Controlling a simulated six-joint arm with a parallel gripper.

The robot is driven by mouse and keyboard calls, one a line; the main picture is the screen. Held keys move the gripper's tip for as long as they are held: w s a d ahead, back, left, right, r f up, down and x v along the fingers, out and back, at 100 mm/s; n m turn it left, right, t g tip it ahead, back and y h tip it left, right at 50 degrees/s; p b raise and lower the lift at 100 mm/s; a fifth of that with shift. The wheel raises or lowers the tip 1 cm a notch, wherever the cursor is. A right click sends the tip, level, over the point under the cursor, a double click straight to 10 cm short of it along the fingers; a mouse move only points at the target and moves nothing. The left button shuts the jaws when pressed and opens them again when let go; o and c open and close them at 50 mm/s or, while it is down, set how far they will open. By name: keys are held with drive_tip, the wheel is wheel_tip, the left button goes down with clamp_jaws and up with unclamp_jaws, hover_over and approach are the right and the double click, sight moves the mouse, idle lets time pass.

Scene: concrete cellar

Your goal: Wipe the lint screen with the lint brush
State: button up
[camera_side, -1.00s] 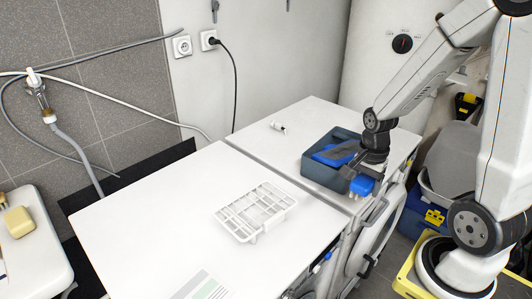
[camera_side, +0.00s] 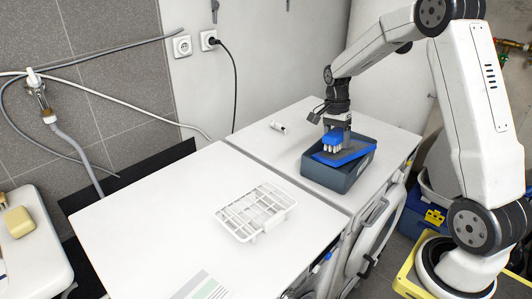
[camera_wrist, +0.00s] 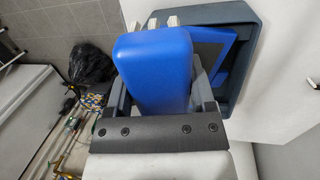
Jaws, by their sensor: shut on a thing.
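The lint screen (camera_side: 254,211), a white slatted frame, lies on the white top of the nearer machine in the side view. My gripper (camera_side: 335,131) is above the dark grey-blue bin, up and to the right of the screen. It is shut on the lint brush (camera_side: 333,141), which has a blue back and pale bristle tufts pointing down. In the wrist view the brush's blue back (camera_wrist: 153,70) fills the space between the fingers of my gripper (camera_wrist: 160,95). The screen is out of the wrist view.
The dark bin (camera_side: 336,180) stands on the farther machine top and holds a flat blue item (camera_side: 352,155). A small white item (camera_side: 277,127) lies left of it. A printed sheet (camera_side: 205,287) lies at the near edge. The nearer top is otherwise clear.

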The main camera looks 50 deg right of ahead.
sight(339, 153)
drive_tip(key=w+d+r+g, duration=0.1)
drive_tip(key=w+d, duration=0.3)
drive_tip(key=w, duration=0.1)
drive_tip(key=shift+w, duration=0.25)
drive_tip(key=shift+r, duration=0.1)
drive_tip(key=shift+a, duration=0.1)
drive_tip(key=shift+x, duration=3)
drive_tip(key=shift+x, duration=1.1)
drive_tip(key=shift+s+d, duration=0.2)
drive_tip(key=shift+d, duration=0.65)
drive_tip(key=shift+s+d, duration=0.2)
drive_tip(key=shift+d, duration=0.7)
drive_tip(key=shift+s+d+f, duration=0.15)
drive_tip(key=shift+s+d, duration=0.05)
drive_tip(key=shift+d, duration=0.65)
drive_tip(key=shift+s+d+f, duration=0.15)
drive_tip(key=shift+s+d, duration=0.1)
drive_tip(key=shift+d, duration=0.65)
